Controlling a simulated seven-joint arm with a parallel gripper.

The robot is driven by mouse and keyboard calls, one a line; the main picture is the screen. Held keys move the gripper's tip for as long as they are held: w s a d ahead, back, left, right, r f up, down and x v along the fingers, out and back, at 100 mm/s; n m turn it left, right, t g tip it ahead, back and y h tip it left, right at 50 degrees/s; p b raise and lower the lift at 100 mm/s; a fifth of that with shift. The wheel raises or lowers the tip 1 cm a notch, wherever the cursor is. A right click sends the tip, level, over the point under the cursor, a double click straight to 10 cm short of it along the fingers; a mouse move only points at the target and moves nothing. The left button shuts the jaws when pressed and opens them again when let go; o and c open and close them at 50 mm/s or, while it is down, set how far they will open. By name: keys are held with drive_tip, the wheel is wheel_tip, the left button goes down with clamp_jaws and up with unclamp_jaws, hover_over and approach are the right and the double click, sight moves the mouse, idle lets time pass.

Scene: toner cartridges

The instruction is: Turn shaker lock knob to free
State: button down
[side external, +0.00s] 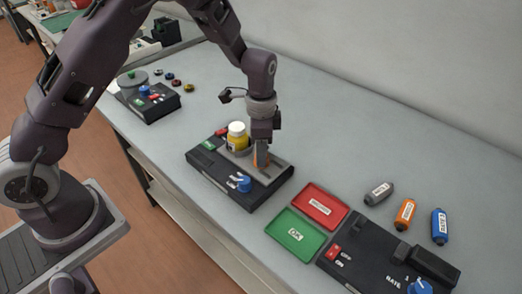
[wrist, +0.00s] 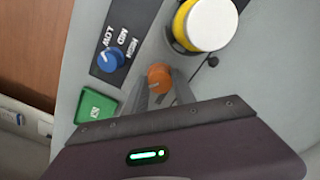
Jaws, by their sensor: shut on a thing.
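The shaker is a dark box (side external: 218,182) with a grey top, in the middle of the bench in the side view. An orange knob (wrist: 159,77), taken as the lock knob, stands on the grey surface in the wrist view. My gripper (wrist: 161,88) points down at it, its fingers on either side, shut on it. In the side view my gripper (side external: 261,160) is low over the shaker's right end, and the fingers partly hide the knob. I cannot read any lock or free marking. A yellow bottle with a white cap (side external: 237,130) stands in the shaker beside my gripper.
Red (side external: 320,205) and green (side external: 295,234) trays lie to the right, with small grey, orange and blue cartridges beyond. Another device (side external: 148,103) stands at the left.

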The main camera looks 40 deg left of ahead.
drive_tip(key=n, duration=0.8)
drive_tip(key=shift+n, duration=0.4)
drive_tip(key=n, duration=0.4)
drive_tip(key=shift+d, duration=0.1)
drive_tip(key=shift+w+n, duration=0.1)
drive_tip(key=shift+n, duration=2)
drive_tip(key=c, duration=1)
unclamp_jaws()
wheel_tip(320, 180, up, 7)
drive_tip(key=shift+r, duration=0.1)
